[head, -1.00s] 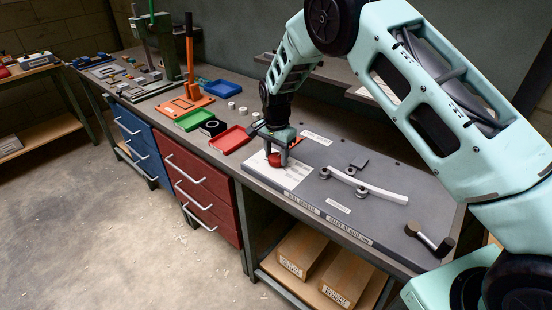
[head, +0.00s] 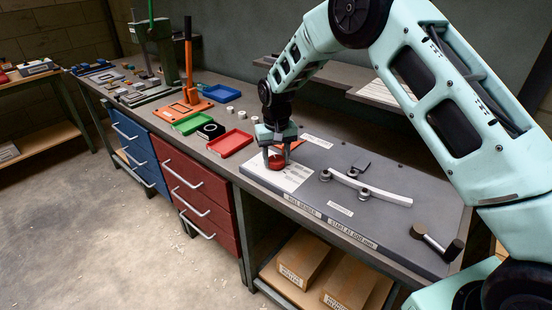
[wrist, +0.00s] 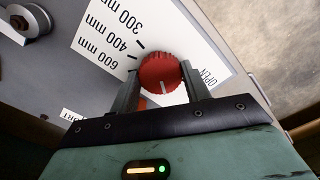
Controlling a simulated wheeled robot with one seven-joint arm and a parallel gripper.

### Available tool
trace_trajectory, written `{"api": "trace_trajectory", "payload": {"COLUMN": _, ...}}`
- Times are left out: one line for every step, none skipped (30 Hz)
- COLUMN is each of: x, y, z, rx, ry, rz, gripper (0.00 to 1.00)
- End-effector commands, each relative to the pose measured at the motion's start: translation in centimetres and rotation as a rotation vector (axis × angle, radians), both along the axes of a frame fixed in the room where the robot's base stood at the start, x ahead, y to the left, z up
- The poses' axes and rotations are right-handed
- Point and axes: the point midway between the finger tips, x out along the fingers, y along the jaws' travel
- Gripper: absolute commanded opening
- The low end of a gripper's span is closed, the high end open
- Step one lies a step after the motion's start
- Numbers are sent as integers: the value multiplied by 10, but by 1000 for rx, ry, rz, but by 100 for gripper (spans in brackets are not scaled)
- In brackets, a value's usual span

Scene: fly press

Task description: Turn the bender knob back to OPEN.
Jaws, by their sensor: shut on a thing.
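The red ribbed bender knob (wrist: 160,72) sits on a white dial plate (wrist: 100,48) marked 300 mm, 400 mm, 600 mm and OPEN. The OPEN label (wrist: 210,78) is right of the knob, partly behind a finger. The knob's white mark is on its lower edge, facing my gripper's palm, not in line with OPEN. My gripper (wrist: 161,76) is shut on the knob, one finger on each side. In the head view the knob (head: 276,162) shows between the fingers at the left end of the grey bender plate (head: 400,228).
A curved pale bar (head: 372,188) lies against rollers on the plate. A dark-ended handle (head: 437,242) is at its right end. A red tray (head: 230,143), a green tray (head: 192,123) and an orange lever press (head: 187,108) stand to the left.

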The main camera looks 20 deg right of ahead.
Motion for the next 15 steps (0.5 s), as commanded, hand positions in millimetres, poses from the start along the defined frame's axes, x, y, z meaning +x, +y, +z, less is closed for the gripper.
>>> {"api": "trace_trajectory", "payload": {"x": 1, "y": -1, "z": 0, "rx": 1, "ry": -3, "rz": 40, "gripper": 24}}
{"api": "trace_trajectory", "payload": {"x": 1, "y": -1, "z": 0, "rx": 1, "ry": -3, "rz": 69, "gripper": 24}}
{"api": "trace_trajectory", "payload": {"x": 1, "y": -1, "z": 0, "rx": 0, "ry": -3, "rz": 107, "gripper": 24}}
{"api": "trace_trajectory", "payload": {"x": 1, "y": -1, "z": 0, "rx": 0, "ry": -3, "rz": 137, "gripper": 24}}
{"api": "trace_trajectory", "payload": {"x": 1, "y": -1, "z": 0, "rx": 0, "ry": -3, "rz": 166, "gripper": 24}}
{"api": "trace_trajectory", "payload": {"x": 1, "y": -1, "z": 0, "rx": 0, "ry": -3, "rz": 202, "gripper": 24}}
{"api": "trace_trajectory", "payload": {"x": 1, "y": -2, "z": 0, "rx": 0, "ry": -3, "rz": 230, "gripper": 24}}
{"api": "trace_trajectory", "payload": {"x": 1, "y": -2, "z": 1, "rx": 0, "ry": -3, "rz": 259, "gripper": 24}}
{"api": "trace_trajectory", "payload": {"x": 1, "y": -2, "z": 1, "rx": 0, "ry": -3, "rz": 297, "gripper": 24}}
{"api": "trace_trajectory", "payload": {"x": 1, "y": -1, "z": 1, "rx": 0, "ry": -4, "rz": 325, "gripper": 24}}
{"api": "trace_trajectory", "payload": {"x": 1, "y": -2, "z": 1, "rx": 0, "ry": -4, "rz": 353, "gripper": 24}}
{"api": "trace_trajectory", "payload": {"x": 1, "y": -2, "z": 1, "rx": 0, "ry": -4, "rz": 389, "gripper": 24}}
{"api": "trace_trajectory", "payload": {"x": 1, "y": -2, "z": 1, "rx": 0, "ry": -4, "rz": 415, "gripper": 24}}
{"api": "trace_trajectory", "payload": {"x": 1, "y": -2, "z": 1, "rx": 0, "ry": -4, "rz": 441, "gripper": 24}}
{"api": "trace_trajectory", "payload": {"x": 2, "y": -2, "z": 1, "rx": 0, "ry": -4, "rz": 473, "gripper": 24}}
